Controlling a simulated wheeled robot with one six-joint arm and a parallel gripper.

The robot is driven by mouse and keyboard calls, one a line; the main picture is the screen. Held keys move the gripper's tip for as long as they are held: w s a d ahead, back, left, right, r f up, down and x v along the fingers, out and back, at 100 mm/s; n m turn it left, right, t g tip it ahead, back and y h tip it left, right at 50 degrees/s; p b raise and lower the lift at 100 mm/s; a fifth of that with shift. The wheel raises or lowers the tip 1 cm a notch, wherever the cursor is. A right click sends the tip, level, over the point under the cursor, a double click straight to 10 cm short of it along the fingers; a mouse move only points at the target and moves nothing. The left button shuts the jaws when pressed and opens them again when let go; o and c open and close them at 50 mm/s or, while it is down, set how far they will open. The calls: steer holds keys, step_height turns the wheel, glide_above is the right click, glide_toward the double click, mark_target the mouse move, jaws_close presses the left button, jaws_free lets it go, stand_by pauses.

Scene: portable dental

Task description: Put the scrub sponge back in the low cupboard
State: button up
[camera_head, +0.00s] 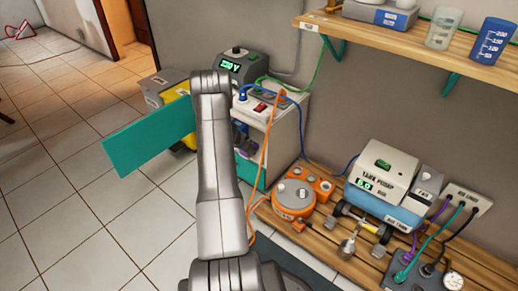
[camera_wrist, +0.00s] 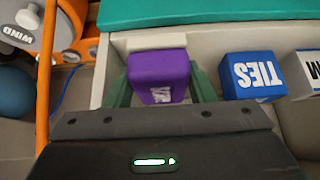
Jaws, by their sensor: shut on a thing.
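The low cupboard (camera_head: 284,146) is a white cabinet against the wall, with its teal door (camera_head: 150,137) swung open to the left. In the wrist view its pale rim (camera_wrist: 118,44) shows around my gripper (camera_wrist: 160,88). The green fingers are shut on a purple block, which I take to be the scrub sponge (camera_wrist: 165,72). Its white lettering is only partly readable. In the head view my arm hides the gripper, and I cannot identify the held block there. I cannot tell whether the block touches the cupboard floor.
An orange cable (camera_head: 265,150) hangs down the cupboard front. An orange device (camera_head: 294,197) and a tank pump (camera_head: 385,180) stand on the slatted bench at right.

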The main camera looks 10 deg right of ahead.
steer(key=w+d+f, duration=0.2)
steer(key=d, duration=0.1)
steer(key=w+d, duration=0.1)
steer(key=shift+w+d+f, duration=0.15)
steer(key=shift+f, duration=0.25)
steer(key=shift+w+d+f+b, duration=0.85)
steer(key=shift+d+f, duration=0.15)
steer(key=shift+w+d+b, duration=0.15)
steer(key=shift+d+b, duration=0.1)
steer(key=shift+b, duration=0.2)
steer(key=shift+f+b, duration=0.35)
steer(key=shift+b, duration=0.2)
steer(key=o, duration=1)
steer(key=shift+r, duration=0.1)
steer(key=p, duration=0.3)
steer(key=shift+r, duration=0.35)
